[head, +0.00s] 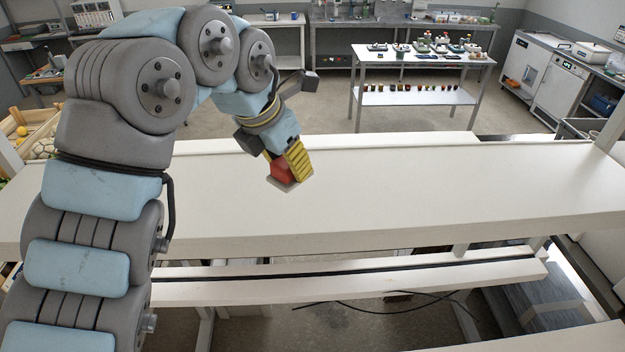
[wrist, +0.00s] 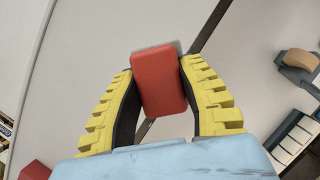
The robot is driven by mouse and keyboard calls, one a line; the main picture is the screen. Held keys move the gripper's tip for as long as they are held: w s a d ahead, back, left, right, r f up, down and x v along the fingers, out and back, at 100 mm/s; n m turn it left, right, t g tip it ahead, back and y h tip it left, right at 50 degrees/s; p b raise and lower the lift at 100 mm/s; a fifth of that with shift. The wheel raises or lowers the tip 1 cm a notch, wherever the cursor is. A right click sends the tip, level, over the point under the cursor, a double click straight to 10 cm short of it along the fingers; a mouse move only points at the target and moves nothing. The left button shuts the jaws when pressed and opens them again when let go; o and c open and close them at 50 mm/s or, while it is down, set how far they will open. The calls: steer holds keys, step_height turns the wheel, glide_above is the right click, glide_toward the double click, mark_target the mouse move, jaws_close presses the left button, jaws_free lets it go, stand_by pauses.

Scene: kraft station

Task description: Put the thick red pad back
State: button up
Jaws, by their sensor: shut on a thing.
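The thick red pad (wrist: 159,80) is a red block with rounded corners. In the wrist view it sits between the two yellow ribbed fingers of my gripper (wrist: 160,88), which are shut on its sides. In the head view my gripper (head: 290,170) holds the red pad (head: 281,170) over the white bench, left of its middle. A pale edge shows under the pad. I cannot tell the exact height of the pad over the bench. The pad's original place is not clear in these views.
The white bench top (head: 420,190) is bare to the right of my gripper. Behind it, a table (head: 425,52) carries several small items. The wrist view also shows another red thing (wrist: 35,171) at lower left and a grey device (wrist: 298,72) at right.

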steer(key=w, duration=0.1)
steer(key=w+f+b, duration=0.1)
steer(key=w+d+f+b, duration=0.1)
steer(key=shift+w+d, duration=0.1)
steer(key=shift+w, duration=0.2)
steer(key=w+b, duration=0.1)
steer(key=w, duration=0.1)
steer(key=p, duration=0.2)
glide_toward(315, 183)
steer(key=shift+w+d+f+p, duration=0.35)
steer(key=shift+w+d+f, duration=0.15)
steer(key=shift+f, duration=0.2)
steer(key=shift+w+d+f+p, duration=0.3)
steer(key=shift+w+d+f, duration=0.1)
steer(key=shift+w+f, duration=0.25)
steer(key=shift+s+f, duration=0.1)
steer(key=shift+f, duration=1.45)
steer(key=shift+f, duration=0.25)
steer(key=o, duration=1.1)
steer(key=shift+r, duration=0.1)
